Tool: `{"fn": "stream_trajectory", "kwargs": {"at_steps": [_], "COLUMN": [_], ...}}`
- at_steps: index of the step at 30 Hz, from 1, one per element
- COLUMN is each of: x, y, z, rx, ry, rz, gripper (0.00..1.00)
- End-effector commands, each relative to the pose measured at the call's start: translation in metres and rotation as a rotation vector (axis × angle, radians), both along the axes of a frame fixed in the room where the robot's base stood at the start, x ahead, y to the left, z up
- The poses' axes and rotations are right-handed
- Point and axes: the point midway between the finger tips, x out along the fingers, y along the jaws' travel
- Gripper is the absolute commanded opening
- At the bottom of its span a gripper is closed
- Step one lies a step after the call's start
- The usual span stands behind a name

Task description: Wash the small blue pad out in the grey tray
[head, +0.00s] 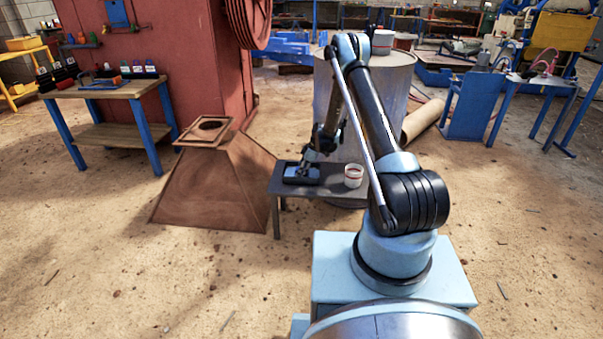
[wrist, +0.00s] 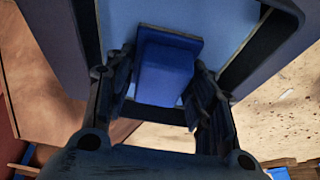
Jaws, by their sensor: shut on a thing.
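The grey tray (head: 289,180) lies on a small dark bench in the head view. In the wrist view the tray (wrist: 86,28) shows dark grey walls around a flat light-blue inside. The small blue pad (wrist: 168,68) is between the two fingers of my gripper (wrist: 164,82), which is shut on it. The pad is over the light-blue inside; I cannot tell whether it touches it. In the head view my gripper (head: 309,171) points down at the tray and the pad cannot be made out.
A white tub with a red band (head: 353,176) stands on the dark bench (head: 333,187), right of the tray. A rusty hopper (head: 215,185) stands close on the left. A large grey drum (head: 390,95) stands behind. The sandy floor in front left is mostly clear.

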Motion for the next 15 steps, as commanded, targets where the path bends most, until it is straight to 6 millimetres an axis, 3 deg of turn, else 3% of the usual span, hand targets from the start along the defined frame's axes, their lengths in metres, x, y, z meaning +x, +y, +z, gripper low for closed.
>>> {"fn": "stream_trajectory", "kwargs": {"at_steps": [15], "x": [0.000], "y": [0.000], "z": [0.024], "rx": [0.000], "ry": [0.000], "rz": [0.000], "gripper": [0.31]}}
